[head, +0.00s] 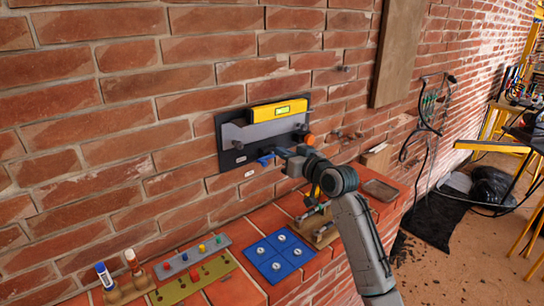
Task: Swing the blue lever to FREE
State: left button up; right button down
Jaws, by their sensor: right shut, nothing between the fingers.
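The blue lever (265,159) sits low on a dark wall plate (226,128), near the plate's lower edge. My right gripper (281,152) is shut and empty at the lever's right side. I cannot tell whether its fingertips touch the lever. The gripper and arm hide the plate's lower right part and perhaps some of the lever. Small pale labels (239,146) show left of the lever, too small to read. My left gripper is not in view.
The plate carries a grey bracket (255,132), a yellow block (278,111) and an orange knob (310,139). On the brick ledge below are a blue tile panel (279,255), a grey strip with coloured knobs (192,257), an olive strip (194,279) and two markers (104,275).

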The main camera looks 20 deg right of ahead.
aim_at(268, 159)
jog(key=w+f, duration=0.1)
jog(key=w+a+f+p, duration=0.2)
jog(key=f, duration=0.1)
jog(key=shift+w, duration=0.4)
jog(key=shift+a+f+n+b, duration=0.1)
jog(key=shift+f+n+b, duration=0.25)
jog(key=shift+b, duration=0.25)
